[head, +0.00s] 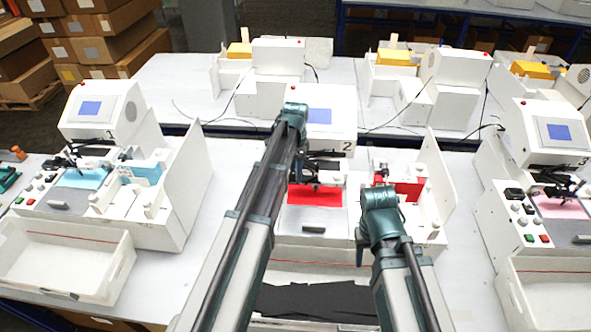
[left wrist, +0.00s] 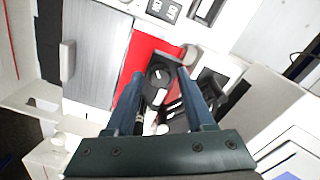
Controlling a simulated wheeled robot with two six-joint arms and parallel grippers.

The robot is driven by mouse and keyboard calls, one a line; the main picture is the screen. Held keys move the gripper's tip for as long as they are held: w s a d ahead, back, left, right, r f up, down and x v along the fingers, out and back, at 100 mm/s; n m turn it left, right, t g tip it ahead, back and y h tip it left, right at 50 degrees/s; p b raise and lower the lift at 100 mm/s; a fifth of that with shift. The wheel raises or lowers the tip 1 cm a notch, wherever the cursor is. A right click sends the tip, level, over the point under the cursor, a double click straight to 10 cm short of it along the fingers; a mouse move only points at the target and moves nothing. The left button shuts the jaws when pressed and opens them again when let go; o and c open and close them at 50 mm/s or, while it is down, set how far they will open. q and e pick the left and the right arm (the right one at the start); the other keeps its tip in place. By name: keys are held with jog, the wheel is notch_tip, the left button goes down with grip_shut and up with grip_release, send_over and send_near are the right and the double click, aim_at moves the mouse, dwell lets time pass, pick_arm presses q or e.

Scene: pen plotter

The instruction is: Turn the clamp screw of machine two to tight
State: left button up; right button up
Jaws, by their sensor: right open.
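Machine two (head: 340,125), marked 2, stands in the middle of the head view with a red bed (head: 315,196).
Machine one (head: 100,115) stands to the left and another machine (head: 550,135) to the right. A white tray (head: 65,265) is in front of machine one. White side panels (head: 436,170) rise beside the beds. Bare table (head: 235,165) lies between machines one and two.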

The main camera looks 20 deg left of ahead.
pick_arm(q)
jog(key=shift+o, duration=0.4)
jog(key=shift+r, duration=0.1)
notch_tip(320, 180, up, 14)
jog(key=p, duration=1.4)
jog(key=shift+f, duration=0.25)
jog(key=s+d+f+n+b, duration=0.1)
jog(key=s+d+f+b, duration=0.2)
jog(key=s+f+b, duration=0.1)
jog(key=s+d+f+n+b, duration=0.1)
jog(key=s+d+f+b, duration=0.3)
jog(key=s+f+b, duration=0.1)
jog(key=s+d+f+n+b, duration=0.1)
jog(key=s+d+f+b, duration=0.2)
jog(key=s+f+b, duration=0.2)
jog(key=shift+d+y, duration=0.25)
jog(key=shift+y, duration=0.05)
jog(key=s+d+f+n+b, duration=0.3)
jog(key=s+d+f+b, duration=0.1)
jog(key=s+f+b, duration=0.5)
jog(key=s, duration=0.2)
jog(key=shift+s+d+y, duration=0.3)
jog(key=shift+s, duration=0.05)
